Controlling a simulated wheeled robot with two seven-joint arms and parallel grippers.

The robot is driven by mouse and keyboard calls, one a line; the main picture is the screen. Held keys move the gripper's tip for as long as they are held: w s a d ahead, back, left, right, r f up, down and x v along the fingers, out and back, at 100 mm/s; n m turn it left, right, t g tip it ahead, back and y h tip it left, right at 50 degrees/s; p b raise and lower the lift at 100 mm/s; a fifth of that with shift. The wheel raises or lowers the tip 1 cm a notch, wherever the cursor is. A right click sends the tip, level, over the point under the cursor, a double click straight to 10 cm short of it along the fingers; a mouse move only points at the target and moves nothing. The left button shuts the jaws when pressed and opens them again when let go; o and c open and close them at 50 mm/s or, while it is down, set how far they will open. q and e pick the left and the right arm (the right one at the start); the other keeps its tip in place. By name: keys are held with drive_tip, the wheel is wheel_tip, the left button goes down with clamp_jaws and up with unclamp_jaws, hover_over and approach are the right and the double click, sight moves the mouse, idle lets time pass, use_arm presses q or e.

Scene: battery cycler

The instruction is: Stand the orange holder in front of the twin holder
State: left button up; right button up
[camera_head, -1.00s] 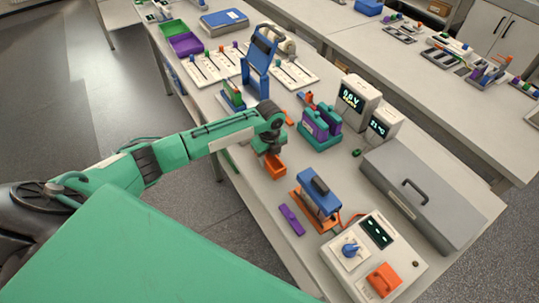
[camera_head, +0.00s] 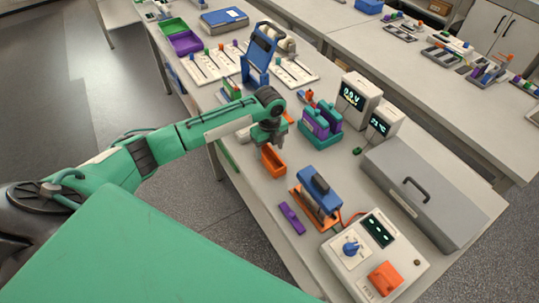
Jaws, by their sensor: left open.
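The orange holder (camera_head: 273,163) is a small open-topped box standing on the bench, to the lower left of the twin holder. My left gripper (camera_head: 271,147) is open, just above and behind the orange holder's far end. Its fingers are small and dark here, so any remaining contact is hard to tell. My right gripper is not in view.
A blue block sits in an orange cradle (camera_head: 303,197) in front, with a purple piece (camera_head: 292,217) beside it. The control box (camera_head: 374,254) and grey lidded case (camera_head: 422,192) are to the right. A blue stand (camera_head: 260,58) rises behind my gripper.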

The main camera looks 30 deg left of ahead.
use_arm(q)
wheel_tip(320, 180, up, 8)
drive_tip(key=b, duration=0.1)
drive_tip(key=shift+s, duration=0.1)
idle(0.6)
